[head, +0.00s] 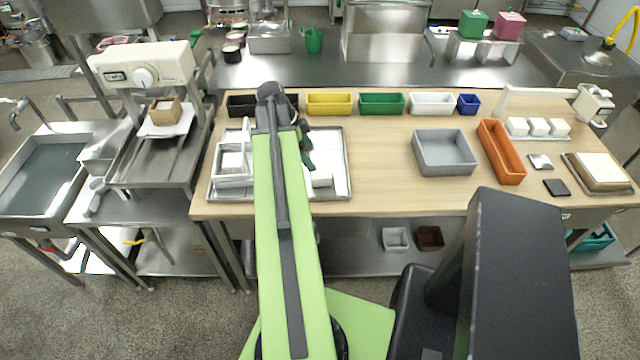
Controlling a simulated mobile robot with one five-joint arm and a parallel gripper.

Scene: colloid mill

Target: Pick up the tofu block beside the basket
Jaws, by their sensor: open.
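A white tofu block (322,179) lies in the shallow metal tray (341,150) on the wooden table, just right of my green arm. A white basket (219,181) with a handle stands at the tray's left, with a white block (233,161) inside it. My arm reaches over the tray between the basket and the tofu block. My gripper (308,163) shows only in part as a dark shape at the arm's right edge, just behind the block in the picture. It is open, and no block shows in it. The rest of it is hidden by my arm.
Yellow (329,104), green (381,103) and white (431,103) bins line the back edge. A grey bin (443,154) and an orange bin (501,152) stand to the right. The tabletop between the tray and the grey bin is clear. A machine (146,68) stands at left.

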